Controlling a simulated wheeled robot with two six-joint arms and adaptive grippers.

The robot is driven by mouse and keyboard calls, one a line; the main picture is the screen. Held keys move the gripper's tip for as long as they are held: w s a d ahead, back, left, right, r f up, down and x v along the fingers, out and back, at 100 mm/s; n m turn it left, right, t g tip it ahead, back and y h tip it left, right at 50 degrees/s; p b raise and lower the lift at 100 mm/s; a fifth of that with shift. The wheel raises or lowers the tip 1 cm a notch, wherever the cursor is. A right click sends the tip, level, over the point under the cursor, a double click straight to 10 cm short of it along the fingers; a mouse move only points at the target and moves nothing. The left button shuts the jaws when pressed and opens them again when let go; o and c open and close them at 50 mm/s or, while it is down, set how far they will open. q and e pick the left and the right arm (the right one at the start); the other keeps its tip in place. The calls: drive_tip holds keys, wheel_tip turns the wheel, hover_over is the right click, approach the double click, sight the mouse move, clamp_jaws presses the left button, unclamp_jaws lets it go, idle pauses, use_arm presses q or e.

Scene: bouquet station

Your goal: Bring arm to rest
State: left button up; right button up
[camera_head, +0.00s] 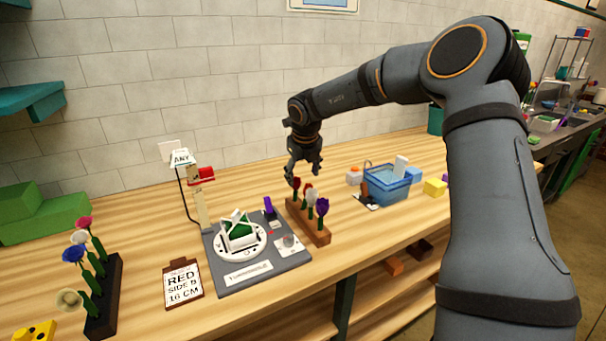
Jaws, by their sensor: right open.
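My right arm comes in from the right and reaches over the wooden table. Its gripper (304,170) points down, open and empty, just above and behind the wooden flower rack (316,236). That rack holds red, white and purple flowers upright. The fingertips look close to the rearmost red flower (297,183); I cannot tell whether they touch. My left gripper is not in view.
A grey turntable board (290,263) with a white holder stands left of the rack. A sign card (183,284) and a dark flower rack (104,312) are further left. A blue basket (388,187) stands to the right.

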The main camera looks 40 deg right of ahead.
drive_tip(key=shift+o, duration=1.2)
drive_tip(key=shift+r, duration=0.1)
